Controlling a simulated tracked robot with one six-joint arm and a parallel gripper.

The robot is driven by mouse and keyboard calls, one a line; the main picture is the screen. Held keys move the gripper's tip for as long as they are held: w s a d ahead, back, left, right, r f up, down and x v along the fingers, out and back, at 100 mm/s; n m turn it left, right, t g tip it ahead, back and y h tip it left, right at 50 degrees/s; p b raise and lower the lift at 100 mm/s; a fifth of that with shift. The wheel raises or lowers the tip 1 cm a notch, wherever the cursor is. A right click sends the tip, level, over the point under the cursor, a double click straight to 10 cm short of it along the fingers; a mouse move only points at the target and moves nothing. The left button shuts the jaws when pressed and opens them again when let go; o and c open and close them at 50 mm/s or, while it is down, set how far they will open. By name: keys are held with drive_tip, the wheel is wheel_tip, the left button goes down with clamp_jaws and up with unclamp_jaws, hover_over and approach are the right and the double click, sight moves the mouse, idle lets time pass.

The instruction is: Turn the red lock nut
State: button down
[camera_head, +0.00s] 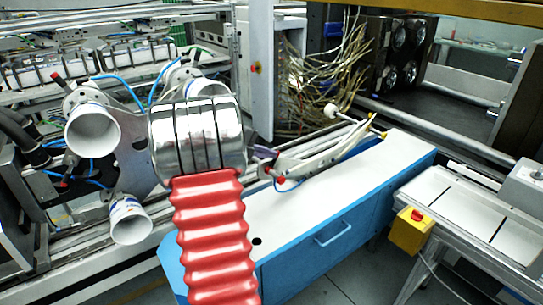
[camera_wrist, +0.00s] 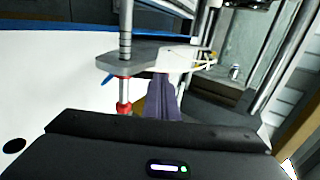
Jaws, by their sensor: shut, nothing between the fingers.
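A gap shows between the fingers and the nut in that picture. In the head view, a small red part (camera_head: 281,181) shows at the near end of the grey label magazine arm (camera_head: 318,157); I cannot tell for sure that it is the same nut. My arm hides most of my gripper there.
A white-topped blue cabinet (camera_head: 310,205) stands below the magazine. White cups (camera_head: 92,130) on a bracket are at the left. A bundle of loose cables (camera_head: 325,75) hangs behind. A yellow box with a red button (camera_head: 411,231) is at the right.

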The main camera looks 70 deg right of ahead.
drive_tip(key=shift+s+d+f, duration=0.25)
drive_tip(key=shift+s+d, duration=0.55)
drive_tip(key=shift+d, duration=0.2)
drive_tip(key=shift+x, duration=0.8)
drive_tip(key=shift+d, duration=0.1)
drive_tip(key=v, duration=1.3)
drive_tip(key=shift+w+a, duration=0.25)
drive_tip(key=shift+a, duration=0.1)
drive_tip(key=shift+s, duration=0.15)
